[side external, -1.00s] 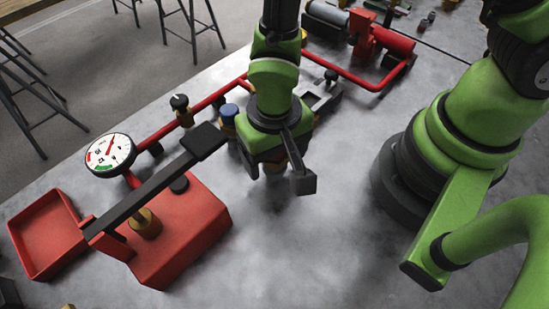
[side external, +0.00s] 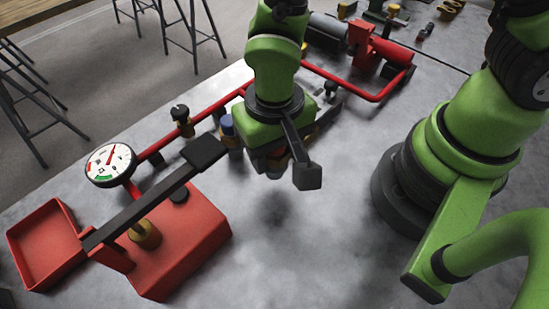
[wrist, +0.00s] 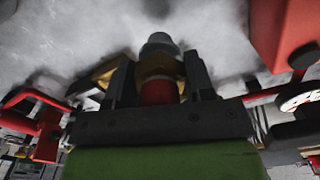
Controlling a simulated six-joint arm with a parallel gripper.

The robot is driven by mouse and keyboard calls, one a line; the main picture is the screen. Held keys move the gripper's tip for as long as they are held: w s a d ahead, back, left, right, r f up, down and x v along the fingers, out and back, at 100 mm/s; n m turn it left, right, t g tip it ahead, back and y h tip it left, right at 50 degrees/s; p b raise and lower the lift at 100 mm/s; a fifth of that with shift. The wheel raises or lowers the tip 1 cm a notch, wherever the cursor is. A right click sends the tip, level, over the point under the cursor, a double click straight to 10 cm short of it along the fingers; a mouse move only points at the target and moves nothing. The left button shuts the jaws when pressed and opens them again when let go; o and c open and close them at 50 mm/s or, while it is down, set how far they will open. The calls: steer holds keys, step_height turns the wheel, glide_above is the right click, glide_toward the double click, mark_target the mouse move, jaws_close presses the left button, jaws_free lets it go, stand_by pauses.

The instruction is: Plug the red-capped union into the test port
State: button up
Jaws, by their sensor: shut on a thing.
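The red-capped union is held in my gripper (wrist: 158,78). In the wrist view its red cap (wrist: 157,92) is nearest the palm, a brass nut (wrist: 158,67) follows, and its grey end (wrist: 158,44) points away from the palm. In the side view my gripper (side external: 275,163) hangs above the grey table, and the union is mostly hidden under it. The red pump box (side external: 180,245) with a long black lever (side external: 145,205) stands to the left, apart from my gripper. I cannot tell for certain which fitting is the test port.
A round gauge (side external: 111,164) and a red tray (side external: 46,243) are at the left. A red pipe (side external: 210,102) carries a black-topped valve (side external: 182,118). A blue-topped fitting (side external: 228,130) stands close to my gripper. The table front is clear.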

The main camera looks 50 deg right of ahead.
steer(key=r, duration=0.6)
steer(key=shift+w+d, duration=0.3)
steer(key=shift+d, duration=0.05)
steer(key=w+d+f, duration=0.1)
steer(key=w+d, duration=0.3)
steer(key=d, duration=0.5)
steer(key=shift+d+f, duration=0.35)
steer(key=shift+d, duration=0.05)
steer(key=shift+f, duration=2.2)
steer(key=shift+f, duration=1.35)
steer(key=o, duration=1.4)
steer(key=shift+c, duration=0.2)
